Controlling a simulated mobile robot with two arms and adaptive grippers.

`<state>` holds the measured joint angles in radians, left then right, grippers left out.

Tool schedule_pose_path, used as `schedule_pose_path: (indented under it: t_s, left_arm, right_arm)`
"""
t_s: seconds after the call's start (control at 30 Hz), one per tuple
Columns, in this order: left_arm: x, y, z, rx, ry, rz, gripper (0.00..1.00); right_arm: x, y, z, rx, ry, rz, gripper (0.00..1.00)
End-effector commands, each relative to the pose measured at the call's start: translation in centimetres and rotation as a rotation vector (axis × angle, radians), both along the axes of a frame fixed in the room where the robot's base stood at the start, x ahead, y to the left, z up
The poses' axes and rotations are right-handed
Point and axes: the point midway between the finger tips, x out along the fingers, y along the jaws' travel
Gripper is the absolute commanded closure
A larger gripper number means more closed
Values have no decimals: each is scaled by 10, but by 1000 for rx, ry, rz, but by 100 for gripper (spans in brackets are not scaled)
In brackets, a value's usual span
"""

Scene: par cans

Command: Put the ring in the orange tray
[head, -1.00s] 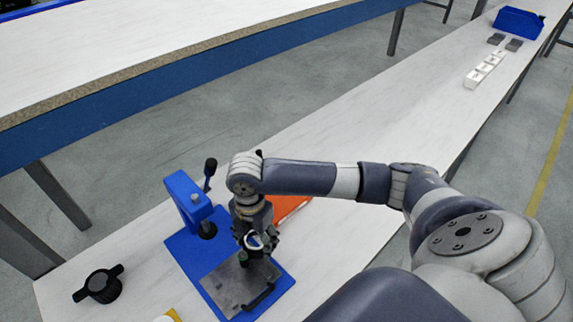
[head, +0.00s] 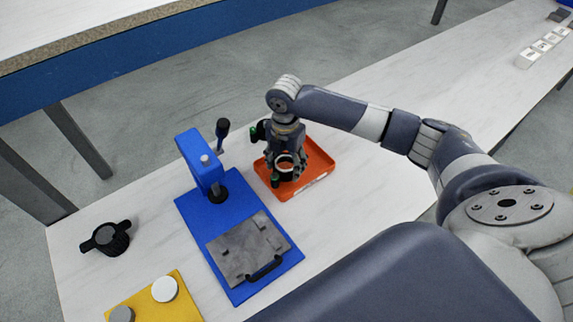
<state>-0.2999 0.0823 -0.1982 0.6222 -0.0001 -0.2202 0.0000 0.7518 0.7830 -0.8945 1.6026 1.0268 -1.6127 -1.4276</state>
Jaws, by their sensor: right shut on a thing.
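The orange tray (head: 322,161) lies on the white table in the middle of the head view, just behind and right of the blue press. My right gripper (head: 285,172) is above the tray and points down. It is shut on the ring (head: 291,158), a small band with a pale rim, which sits between its fingers. The fingers partly hide the ring. The ring appears to be over the tray, but I cannot tell its exact height above the tray floor. My left gripper is not in view.
A blue press (head: 205,170) with a lever and metal plate (head: 248,247) stands left of the tray. A black knob (head: 107,238) and a yellow board (head: 150,303) with round discs are farther left. White blocks (head: 540,47) sit far right. The table right of the tray is clear.

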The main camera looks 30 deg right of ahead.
Motion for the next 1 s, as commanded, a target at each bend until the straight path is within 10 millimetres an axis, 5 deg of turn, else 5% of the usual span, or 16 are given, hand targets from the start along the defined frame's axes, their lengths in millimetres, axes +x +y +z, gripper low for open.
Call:
schedule_pose_path:
  t_s: [0.2, 0.53, 0.9, 0.93, 1.0]
  left_arm:
    - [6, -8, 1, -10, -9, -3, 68]
    - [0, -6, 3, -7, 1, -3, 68]
    - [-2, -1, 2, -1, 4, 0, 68]
    - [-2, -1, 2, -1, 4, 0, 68]
    - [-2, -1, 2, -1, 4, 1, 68]
  right_arm:
    - [16, -11, -2, 2, -1, 2, 64]
    - [16, -12, -36, 0, 1, 1, 64]
    - [16, -12, -41, 0, -1, 2, 64]
    - [16, -12, -40, 0, 0, 2, 36]
    - [16, -12, -40, 0, 0, 2, 23]
